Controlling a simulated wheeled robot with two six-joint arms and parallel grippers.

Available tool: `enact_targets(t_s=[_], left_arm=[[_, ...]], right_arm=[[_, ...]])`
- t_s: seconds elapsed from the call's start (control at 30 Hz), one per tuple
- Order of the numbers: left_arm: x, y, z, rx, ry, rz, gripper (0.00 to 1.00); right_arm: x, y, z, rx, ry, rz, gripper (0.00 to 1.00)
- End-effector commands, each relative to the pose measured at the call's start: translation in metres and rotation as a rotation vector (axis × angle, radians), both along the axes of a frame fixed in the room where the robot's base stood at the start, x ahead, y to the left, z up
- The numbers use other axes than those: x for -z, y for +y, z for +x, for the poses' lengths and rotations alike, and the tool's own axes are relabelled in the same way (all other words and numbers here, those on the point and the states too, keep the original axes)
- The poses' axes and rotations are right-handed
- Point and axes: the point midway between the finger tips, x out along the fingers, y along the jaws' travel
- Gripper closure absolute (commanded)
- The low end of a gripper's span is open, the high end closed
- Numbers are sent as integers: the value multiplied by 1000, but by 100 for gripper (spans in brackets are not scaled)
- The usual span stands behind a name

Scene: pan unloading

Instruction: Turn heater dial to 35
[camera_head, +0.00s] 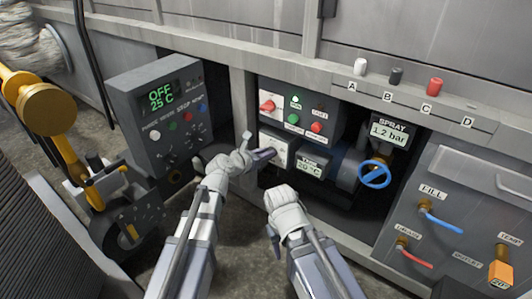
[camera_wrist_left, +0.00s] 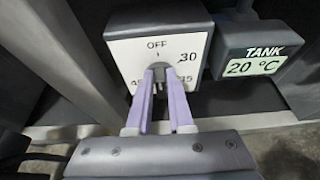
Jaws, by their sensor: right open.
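The heater dial sits on a white-faced box (camera_head: 278,147) in the middle of the head view. In the left wrist view its face (camera_wrist_left: 185,50) shows OFF at the top, 30 at upper right, 35 at lower right and a partly covered number at lower left. My left gripper (camera_head: 265,154) is at this face. In the left wrist view its two purple fingers (camera_wrist_left: 160,82) stand on either side of the dark dial knob, which they mostly hide. I cannot tell whether they press on it. My right gripper (camera_head: 281,197) is open, lower and apart from the panel.
A TANK display (camera_head: 311,166) reading 20 °C stands right of the dial box. A red-knobbed panel (camera_head: 296,117) is above it. A blue valve wheel (camera_head: 374,174) is at right, and a grey control box (camera_head: 161,110) reading OFF 25 C at left.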

Motion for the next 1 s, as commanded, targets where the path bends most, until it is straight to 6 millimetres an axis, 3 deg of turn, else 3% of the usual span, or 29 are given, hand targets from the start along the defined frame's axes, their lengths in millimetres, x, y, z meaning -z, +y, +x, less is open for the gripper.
enact_targets(t_s=[0.43,0.8,1.0], left_arm=[[1,-1,1,2,-5,7,100],[3,-10,-4,3,-254,352,100],[1,-10,-4,2,-292,405,100]], right_arm=[[0,0,0,0,0,0,50],[11,0,0,0,0,0,50],[11,0,0,0,0,0,50]])
